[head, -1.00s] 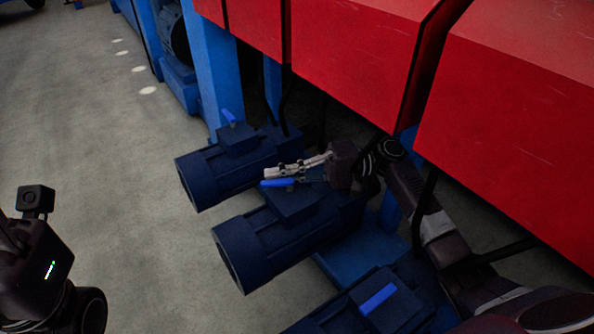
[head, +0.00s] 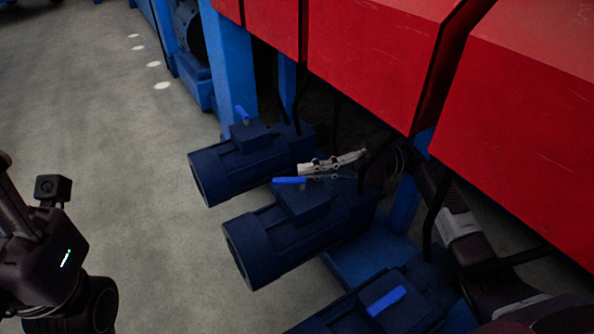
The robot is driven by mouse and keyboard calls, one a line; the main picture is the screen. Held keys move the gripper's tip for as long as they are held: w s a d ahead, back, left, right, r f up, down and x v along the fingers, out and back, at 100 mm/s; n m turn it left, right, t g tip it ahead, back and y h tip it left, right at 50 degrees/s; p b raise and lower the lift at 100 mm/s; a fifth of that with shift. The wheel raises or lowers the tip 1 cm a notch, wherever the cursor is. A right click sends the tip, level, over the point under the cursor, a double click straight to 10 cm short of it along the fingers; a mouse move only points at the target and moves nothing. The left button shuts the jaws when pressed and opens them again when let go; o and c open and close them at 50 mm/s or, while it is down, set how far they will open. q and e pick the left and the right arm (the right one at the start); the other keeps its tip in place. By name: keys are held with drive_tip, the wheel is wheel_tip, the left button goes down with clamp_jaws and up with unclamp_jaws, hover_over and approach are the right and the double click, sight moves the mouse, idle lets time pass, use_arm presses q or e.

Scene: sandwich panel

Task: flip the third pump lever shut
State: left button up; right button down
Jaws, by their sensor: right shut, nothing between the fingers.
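Three dark blue pumps stand in a row, each with a bright blue lever on its top box. The far lever (head: 241,113) sticks up at a tilt. The middle lever (head: 289,182) lies nearly level, its long side running left to right. The near lever (head: 386,300) lies slantwise on its box. My right gripper (head: 301,170) is shut and empty, its pale fingers pointing left over the middle pump (head: 280,240), just above and right of the middle lever. I cannot tell whether it touches the lever. My left arm shows at the left edge, but its fingers do not.
Red panels (head: 380,60) overhang the pumps on the right, close above my right arm. Blue posts (head: 230,70) and thin dark rods stand behind the pumps. The grey floor (head: 110,130) to the left is clear.

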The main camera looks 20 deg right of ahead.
drive_tip(key=s+d, duration=0.1)
drive_tip(key=d, duration=0.6)
drive_tip(key=shift+d, duration=0.2)
